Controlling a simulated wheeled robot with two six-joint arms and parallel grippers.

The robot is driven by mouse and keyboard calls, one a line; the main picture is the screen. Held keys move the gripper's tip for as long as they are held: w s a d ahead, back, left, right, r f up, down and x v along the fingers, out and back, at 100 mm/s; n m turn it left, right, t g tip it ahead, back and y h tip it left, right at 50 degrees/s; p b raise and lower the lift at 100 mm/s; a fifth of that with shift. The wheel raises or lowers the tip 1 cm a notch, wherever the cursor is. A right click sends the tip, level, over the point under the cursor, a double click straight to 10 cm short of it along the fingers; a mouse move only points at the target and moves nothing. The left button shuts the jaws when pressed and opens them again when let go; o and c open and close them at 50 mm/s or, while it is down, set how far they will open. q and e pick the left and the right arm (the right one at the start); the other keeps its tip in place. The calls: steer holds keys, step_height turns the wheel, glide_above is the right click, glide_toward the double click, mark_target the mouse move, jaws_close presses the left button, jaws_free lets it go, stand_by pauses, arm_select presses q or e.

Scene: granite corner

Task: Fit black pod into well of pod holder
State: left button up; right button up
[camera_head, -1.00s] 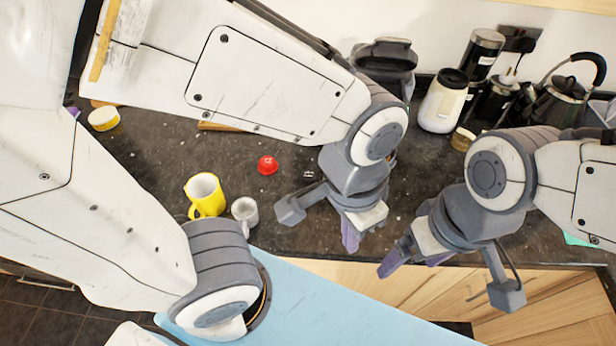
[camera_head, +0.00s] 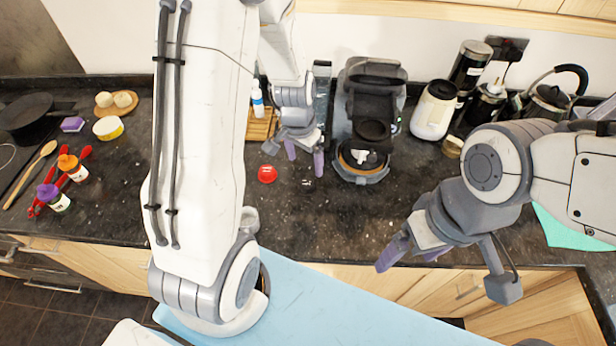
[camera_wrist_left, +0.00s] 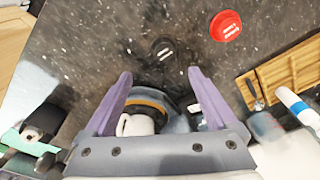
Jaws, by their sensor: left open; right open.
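The black pod (camera_head: 307,185) lies on the dark granite counter, small and hard to make out. It also shows in the left wrist view (camera_wrist_left: 163,49), just beyond the fingertips and between their lines. My left gripper (camera_head: 304,157) is open and empty, pointing down just behind the pod; its purple fingers frame the left wrist view (camera_wrist_left: 158,74). A dark coffee machine (camera_head: 372,85) stands right of it; a round base with an orange-brown ring (camera_head: 345,172) shows at its front. I cannot tell which part is the pod holder. My right gripper (camera_head: 412,258) is open and empty over the counter's front edge.
A red pod (camera_head: 267,174) lies left of the black pod. A wooden board (camera_head: 261,125) with a bottle (camera_head: 257,100) stands behind. A white canister (camera_head: 433,110) and kettle (camera_head: 548,105) stand at right. A grey cup (camera_head: 250,220) is partly behind my left arm.

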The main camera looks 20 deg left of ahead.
arm_select(q)
glide_above(306, 183)
steer(key=f, duration=0.6)
steer(key=shift+s, duration=0.4)
steer(key=f, duration=0.1)
steer(key=f+b, duration=0.1)
steer(key=f, duration=0.2)
steer(key=shift+w+f+b, duration=0.35)
steer(key=c, duration=1.4)
